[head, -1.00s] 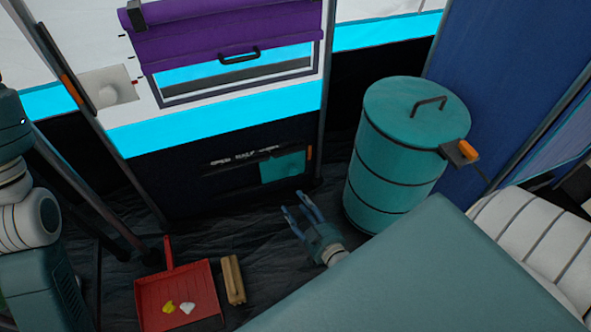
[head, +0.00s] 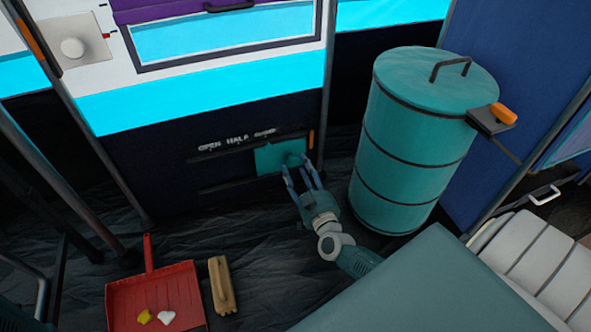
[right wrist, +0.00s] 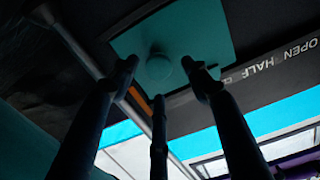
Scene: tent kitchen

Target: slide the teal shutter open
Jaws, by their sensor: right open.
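The teal shutter (head: 267,159) is a flat panel low on the dark wall, at the right end of its horizontal track, under the right end of the lettering. A round teal knob (right wrist: 159,67) sticks out from it in the right wrist view, where the shutter (right wrist: 205,32) fills the top middle. My right gripper (head: 299,166) is open, its fingers pointing at the shutter. In the right wrist view its fingertips (right wrist: 159,77) surround the knob in the picture; whether they touch it I cannot tell. My left gripper is not in view.
The lettering OPEN and HALF (head: 222,143) runs left of the shutter; the third word is unclear. A tall teal bin (head: 410,150) stands close right of my right gripper. A red dustpan (head: 130,298) and a wooden brush (head: 222,285) lie on the floor at left.

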